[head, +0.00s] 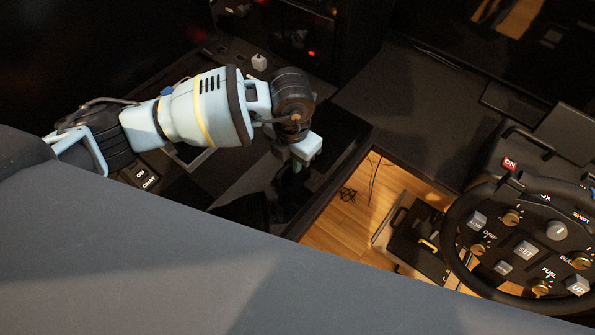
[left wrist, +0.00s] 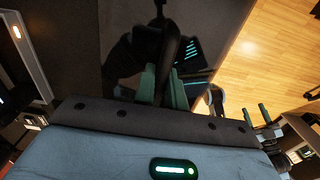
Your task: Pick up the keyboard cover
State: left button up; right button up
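My left gripper (head: 296,178) comes in from the left in the head view and points down at a glossy black panel, which may be the keyboard cover (head: 346,128). In the left wrist view its two green fingers (left wrist: 163,88) sit close together at the dark panel. A narrow black bar shows between and beyond them, with dark reflections around it. I cannot tell whether the fingers grip it. Two green fingertips (left wrist: 259,113) at the lower right of the left wrist view look like my right gripper, apart and empty. The right gripper is not visible in the head view.
A racing wheel (head: 525,250) with labelled buttons stands at the right. Wood floor (head: 350,195) shows through a gap beside the dark frame. A large grey surface (head: 150,260) fills the foreground.

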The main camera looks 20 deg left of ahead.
pick_arm(q)
grip_shut()
jog(key=shift+r, duration=0.75)
notch_tip(320, 180, up, 2)
jog(key=shift+r, duration=0.2)
jog(key=s+d+r, duration=0.1)
jog(key=s+d, duration=0.9)
jog(key=s, duration=0.2)
jog(key=shift+s, duration=0.25)
jog(key=shift+s+d, duration=0.1)
